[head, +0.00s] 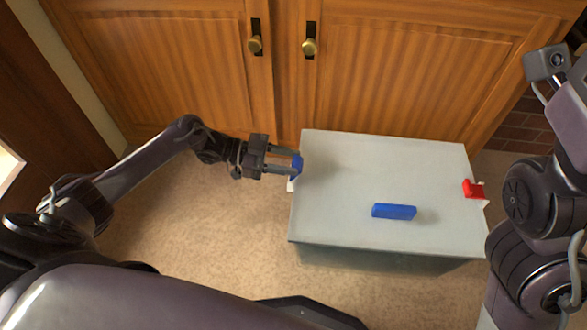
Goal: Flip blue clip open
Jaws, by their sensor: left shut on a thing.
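A box with a pale grey lid (345,165) stands on the floor in front of the cabinet. A blue clip (298,163) is on the left edge of the lid. My left gripper (294,163) reaches in from the left and is shut on the blue clip, its fingers partly hiding it. I cannot tell the clip's exact angle. A red clip (473,190) is on the right edge of the lid. A blue bar-shaped handle (394,212) sits on the lid. My right arm shows at the right edge of the view; its gripper is out of view.
A wooden cabinet (385,70) with two brass knobs stands close behind the box. Bare beige floor (220,230) is free to the left of and in front of the box. A brick surface (523,128) shows at the right.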

